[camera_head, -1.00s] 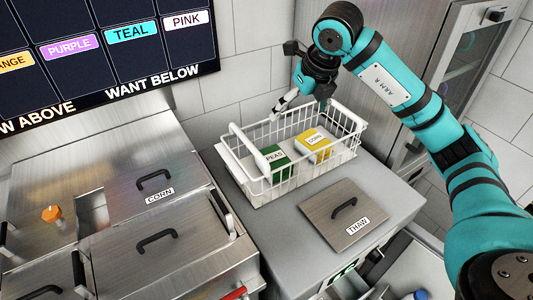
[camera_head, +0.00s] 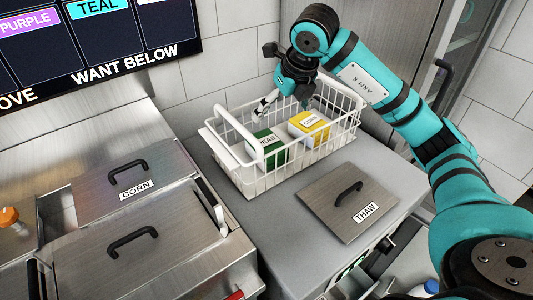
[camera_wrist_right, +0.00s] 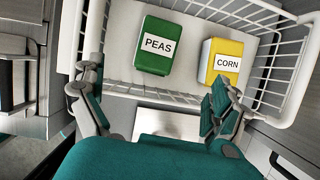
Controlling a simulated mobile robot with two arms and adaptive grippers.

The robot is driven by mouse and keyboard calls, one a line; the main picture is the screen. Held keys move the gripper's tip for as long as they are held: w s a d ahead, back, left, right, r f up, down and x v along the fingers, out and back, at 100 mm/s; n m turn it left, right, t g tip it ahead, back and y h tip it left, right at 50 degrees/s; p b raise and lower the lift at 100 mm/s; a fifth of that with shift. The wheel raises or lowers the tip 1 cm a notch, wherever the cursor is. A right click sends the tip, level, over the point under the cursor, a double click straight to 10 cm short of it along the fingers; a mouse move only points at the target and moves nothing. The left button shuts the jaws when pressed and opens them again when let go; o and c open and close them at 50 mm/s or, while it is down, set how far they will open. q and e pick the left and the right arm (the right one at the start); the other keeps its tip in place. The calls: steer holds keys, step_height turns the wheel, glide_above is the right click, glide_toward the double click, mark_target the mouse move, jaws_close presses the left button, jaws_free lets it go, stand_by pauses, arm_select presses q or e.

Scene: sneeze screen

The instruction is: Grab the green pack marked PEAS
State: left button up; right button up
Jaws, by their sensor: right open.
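The green pack marked PEAS (camera_head: 270,157) stands in a white wire basket (camera_head: 265,186) on the grey counter, left of the yellow CORN pack (camera_head: 309,131). My right gripper (camera_head: 281,101) is open and empty above the basket's back part, behind the packs in the head view. The CORN pack (camera_wrist_right: 222,58) is just beyond the right fingertip. Neither finger visibly touches a pack. My left gripper is not in view.
The basket has a raised white handle (camera_head: 236,128) and wire walls around the packs. A THAW lid (camera_head: 350,203) lies on the counter in front. Steel bins with a CORN-labelled lid (camera_head: 125,180) stand left. A wall board (camera_head: 100,40) hangs behind.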

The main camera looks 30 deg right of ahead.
mark_target(267, 142)
steer(key=p+x, duration=0.1)
steer(key=x, duration=1)
steer(key=shift+f+p, duration=0.15)
steer(key=shift+p, duration=0.2)
steer(key=x, duration=0.1)
steer(key=p+x, duration=0.1)
steer(key=x, duration=0.2)
steer(key=shift+s+a+f, duration=0.1)
steer(key=shift+s+f, duration=0.05)
steer(key=shift+s, duration=0.1)
steer(key=shift+w+f, duration=0.25)
steer(key=shift+f, duration=0.25)
steer(key=shift+f, duration=0.25)
steer(key=shift+c, duration=0.4)
steer(key=shift+r, duration=0.1)
steer(key=c, duration=1.4)
